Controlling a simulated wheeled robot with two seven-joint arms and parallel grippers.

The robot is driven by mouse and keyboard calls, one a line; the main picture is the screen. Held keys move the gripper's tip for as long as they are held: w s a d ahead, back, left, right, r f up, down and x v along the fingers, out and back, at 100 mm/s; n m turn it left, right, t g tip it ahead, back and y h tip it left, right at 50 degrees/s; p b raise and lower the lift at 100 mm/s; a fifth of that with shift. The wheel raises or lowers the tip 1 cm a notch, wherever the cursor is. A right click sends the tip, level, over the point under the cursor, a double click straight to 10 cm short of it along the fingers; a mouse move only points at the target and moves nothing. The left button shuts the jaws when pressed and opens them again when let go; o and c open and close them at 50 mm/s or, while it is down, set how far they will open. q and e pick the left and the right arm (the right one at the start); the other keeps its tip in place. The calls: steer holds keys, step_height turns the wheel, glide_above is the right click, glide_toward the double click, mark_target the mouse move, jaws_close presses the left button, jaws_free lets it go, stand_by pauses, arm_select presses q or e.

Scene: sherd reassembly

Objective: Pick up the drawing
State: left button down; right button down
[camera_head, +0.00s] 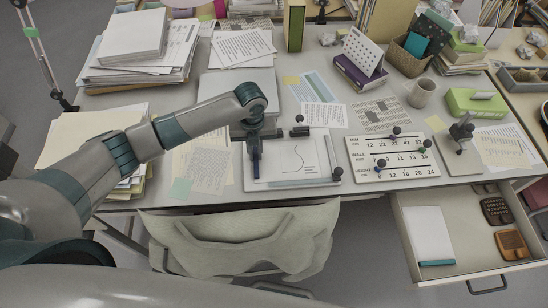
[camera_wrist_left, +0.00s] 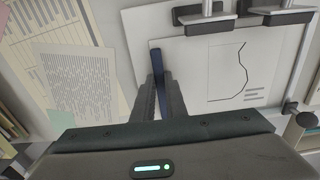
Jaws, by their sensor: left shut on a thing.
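The drawing (camera_head: 302,155) is a white sheet with a thin wavy black line and small text. It lies on a white board (camera_head: 250,184) near the desk's front edge. In the left wrist view the drawing (camera_wrist_left: 215,75) fills the upper right. A dark blue bar (camera_wrist_left: 156,60) stands at its left edge. My left gripper (camera_head: 255,163) points down there, its fingers shut on this bar. In the left wrist view the gripper (camera_wrist_left: 158,88) hides the bar's lower part. Whether the drawing is lifted cannot be told. My right gripper is not in view.
Black-knobbed clamps (camera_head: 299,130) sit around the board. A scale board (camera_head: 393,157) lies to its right, a mug (camera_head: 422,93) behind that. Paper stacks (camera_head: 135,48) stand at left. An open drawer (camera_head: 463,215) juts out at right, a chair (camera_head: 240,240) stands in front.

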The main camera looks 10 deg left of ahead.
arm_select(q)
steer(key=shift+r, duration=0.1)
steer(key=shift+w+r+b, duration=0.1)
steer(key=shift+r+b, duration=0.25)
steer(key=shift+r, duration=0.15)
step_height(320, 180, up, 2)
steer(key=shift+r+b, duration=0.15)
steer(key=shift+b, duration=0.35)
steer(key=s+d+r+b, duration=0.3)
steer(key=d+r, duration=0.4)
steer(key=d, duration=0.4)
steer(key=shift+s+r, duration=0.25)
steer(key=shift+s, duration=0.5)
steer(key=shift+a, duration=0.1)
